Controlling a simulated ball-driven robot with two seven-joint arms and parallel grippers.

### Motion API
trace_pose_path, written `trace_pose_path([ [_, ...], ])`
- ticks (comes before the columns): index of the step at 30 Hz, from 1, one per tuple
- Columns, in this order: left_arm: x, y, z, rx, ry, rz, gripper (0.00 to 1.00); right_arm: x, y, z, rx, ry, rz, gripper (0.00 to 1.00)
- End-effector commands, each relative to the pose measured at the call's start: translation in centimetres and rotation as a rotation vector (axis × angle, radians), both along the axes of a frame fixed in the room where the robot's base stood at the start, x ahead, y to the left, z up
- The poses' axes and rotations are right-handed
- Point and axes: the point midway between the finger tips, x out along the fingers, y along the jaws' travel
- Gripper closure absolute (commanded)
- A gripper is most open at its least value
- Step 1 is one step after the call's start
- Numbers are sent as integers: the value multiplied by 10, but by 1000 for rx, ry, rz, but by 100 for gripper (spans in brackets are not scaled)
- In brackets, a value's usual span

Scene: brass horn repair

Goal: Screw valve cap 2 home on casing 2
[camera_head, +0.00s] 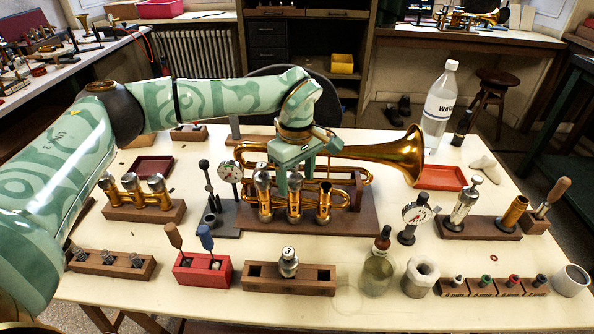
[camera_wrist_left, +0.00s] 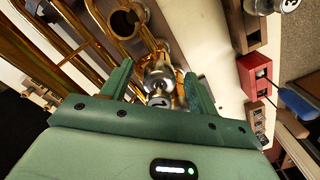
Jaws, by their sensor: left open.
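The brass horn (camera_head: 390,155) lies on a wooden stand with three upright casings at the front. Casing 2 (camera_head: 294,212) is the middle one, with silver valve cap 2 (camera_head: 294,184) seated on its top. Cap 2 also shows in the left wrist view (camera_wrist_left: 160,80), between the fingers. My left gripper (camera_head: 293,178) points down over cap 2, its fingers open on either side; I cannot tell if they touch it. How far the cap is screwed down cannot be told. Casing 1 (camera_head: 265,210) has a silver cap; casing 3 (camera_head: 324,205) looks open on top. My right gripper is not in view.
Cap 3 (camera_head: 288,262) stands in a wooden block in front. A dial gauge stand (camera_head: 222,195) is left of the horn, another gauge (camera_head: 412,218) right. A red tool block (camera_head: 202,270) and a bottle (camera_head: 378,270) stand at the front. My left arm spans the left side.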

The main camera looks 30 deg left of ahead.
Motion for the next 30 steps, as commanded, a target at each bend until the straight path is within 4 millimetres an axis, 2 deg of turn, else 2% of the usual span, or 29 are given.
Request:
trace_pose_path([
  [3,0,0,1,0,0,0,40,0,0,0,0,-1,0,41],
  [4,0,0,0,0,0,0,46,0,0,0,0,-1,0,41],
  [6,0,0,0,0,0,0,65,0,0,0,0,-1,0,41],
  [9,0,0,0,0,0,-1,88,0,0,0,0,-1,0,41],
  [10,0,0,0,0,0,-1,88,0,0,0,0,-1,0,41],
  [11,0,0,0,0,0,-1,69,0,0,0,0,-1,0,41],
  [13,0,0,0,0,0,-1,89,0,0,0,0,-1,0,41],
  [14,0,0,0,0,0,-1,94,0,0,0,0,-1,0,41],
  [20,0,0,3,1,-1,-41,94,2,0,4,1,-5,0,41],
  [30,-2,1,4,1,-2,-277,94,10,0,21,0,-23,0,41],
])
